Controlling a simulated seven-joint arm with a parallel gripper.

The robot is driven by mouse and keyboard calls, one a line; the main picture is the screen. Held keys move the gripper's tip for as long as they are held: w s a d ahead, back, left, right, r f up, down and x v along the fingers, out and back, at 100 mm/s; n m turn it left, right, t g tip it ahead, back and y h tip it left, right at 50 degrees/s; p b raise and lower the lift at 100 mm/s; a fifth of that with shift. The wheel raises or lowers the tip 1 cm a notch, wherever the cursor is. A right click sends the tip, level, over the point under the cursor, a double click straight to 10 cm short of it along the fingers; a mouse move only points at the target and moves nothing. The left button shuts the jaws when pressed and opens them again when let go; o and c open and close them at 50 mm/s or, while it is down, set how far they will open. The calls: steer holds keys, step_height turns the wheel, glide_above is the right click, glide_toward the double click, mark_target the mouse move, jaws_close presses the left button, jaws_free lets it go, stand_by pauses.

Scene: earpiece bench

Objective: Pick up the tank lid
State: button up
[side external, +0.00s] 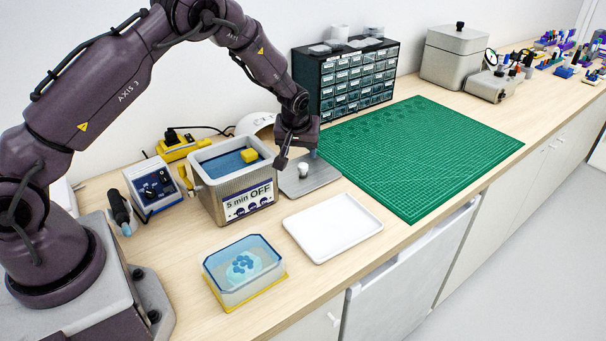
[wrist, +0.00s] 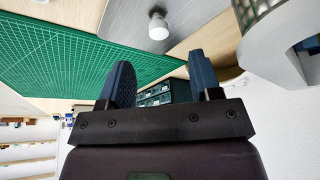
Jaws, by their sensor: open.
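The tank lid (side external: 322,179) is a flat grey metal plate with a pale round knob (side external: 303,170). It lies on the bench just right of the open tank (side external: 213,204). My gripper (side external: 298,157) is open and empty, above the lid near its far side. In the wrist view, my gripper's two dark fingers (wrist: 160,68) are spread apart. The lid's plate (wrist: 197,22) and white knob (wrist: 158,27) show beyond the fingertips, and the knob is not between the fingers.
The tank holds blue liquid and a yellow block (side external: 249,155). A white tray (side external: 333,228) and a clear box with blue pieces (side external: 244,270) lie in front. A green mat (side external: 430,150) is to the right. A drawer cabinet (side external: 346,78) stands behind.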

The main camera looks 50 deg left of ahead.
mark_target(303, 164)
steer(key=x, duration=0.8)
steer(key=shift+w+a, duration=0.15)
steer(key=shift+w, duration=0.15)
steer(key=shift+r, duration=0.1)
jaws_close()
steer(key=shift+r, duration=0.1)
step_height(303, 164, up, 18)
stand_by(0.4)
